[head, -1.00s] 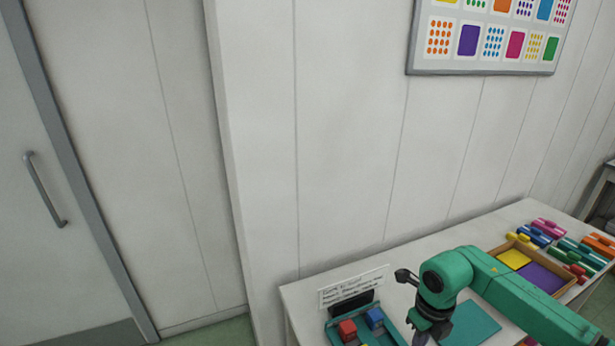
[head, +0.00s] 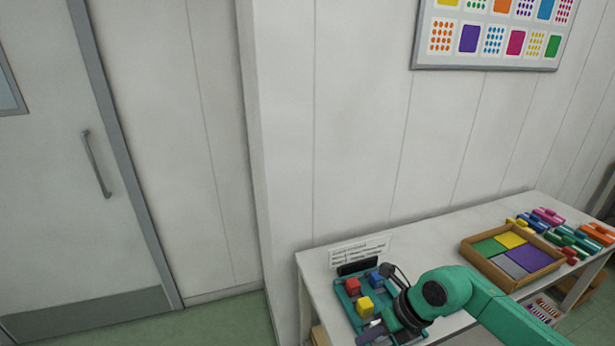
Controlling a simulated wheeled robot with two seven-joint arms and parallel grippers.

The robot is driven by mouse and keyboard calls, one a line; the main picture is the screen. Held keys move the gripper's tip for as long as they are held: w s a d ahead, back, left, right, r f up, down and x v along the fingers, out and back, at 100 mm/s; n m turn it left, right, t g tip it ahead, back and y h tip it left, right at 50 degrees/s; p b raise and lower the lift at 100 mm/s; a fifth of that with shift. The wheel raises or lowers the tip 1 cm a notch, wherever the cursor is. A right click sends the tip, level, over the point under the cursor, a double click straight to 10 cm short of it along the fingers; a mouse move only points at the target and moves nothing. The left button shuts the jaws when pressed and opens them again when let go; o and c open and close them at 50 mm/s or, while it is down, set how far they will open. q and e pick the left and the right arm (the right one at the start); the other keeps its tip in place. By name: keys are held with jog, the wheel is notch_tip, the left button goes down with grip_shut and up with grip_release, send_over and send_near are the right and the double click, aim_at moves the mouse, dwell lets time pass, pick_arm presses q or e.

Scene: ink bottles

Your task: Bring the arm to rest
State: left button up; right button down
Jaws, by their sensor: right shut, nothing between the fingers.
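My right arm (head: 475,300), green with a dark wrist, comes in from the lower right over the table. My right gripper (head: 387,326) is shut and empty, low over the near side of a teal tray (head: 342,302). Its fingertips are hard to make out. The tray holds a red ink bottle (head: 352,286), a blue one (head: 376,281) and a yellow one (head: 365,306). The wrist and gripper hide part of the tray. My left gripper is not in view.
The white table (head: 427,238) stands against a panelled wall. A white card (head: 357,251) stands behind the tray. A wooden box (head: 500,282) with coloured panels and several coloured items (head: 548,216) are to the right. A door (head: 60,200) is at left.

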jog(key=a+r+m+t+y, duration=0.25)
jog(key=a+r+y, duration=0.45)
jog(key=a+r, duration=0.4)
jog(key=w+r+m+t+y, duration=0.2)
jog(key=w+r+m+t, duration=0.2)
jog(key=r+m+t, duration=0.55)
jog(key=w+d+r+m+t+h, duration=0.1)
jog(key=w+d+m+t+h, duration=0.2)
jog(key=d+m+t+h, duration=0.4)
jog(key=d+f+m+g+h, duration=0.5)
jog(key=d+f+m+h, duration=0.4)
jog(key=d+m, duration=0.35)
jog(key=s+d+f+m+g+y, duration=0.2)
jog(key=s+f+m+g, duration=0.75)
jog(key=s+f, duration=1.15)
jog(key=s+f+n+g, duration=0.3)
jog(key=f+g, duration=0.1)
jog(key=f, duration=2)
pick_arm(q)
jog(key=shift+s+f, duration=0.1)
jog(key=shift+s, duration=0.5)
pick_arm(e)
jog(key=s+d+f+g, duration=0.1)
jog(key=s+d+f, duration=0.2)
jog(key=s+f, duration=0.9)
jog(key=s, duration=0.3)
jog(key=shift+s+f+h, duration=0.2)
jog(key=shift+s+h, duration=0.1)
jog(key=shift+s, duration=0.1)
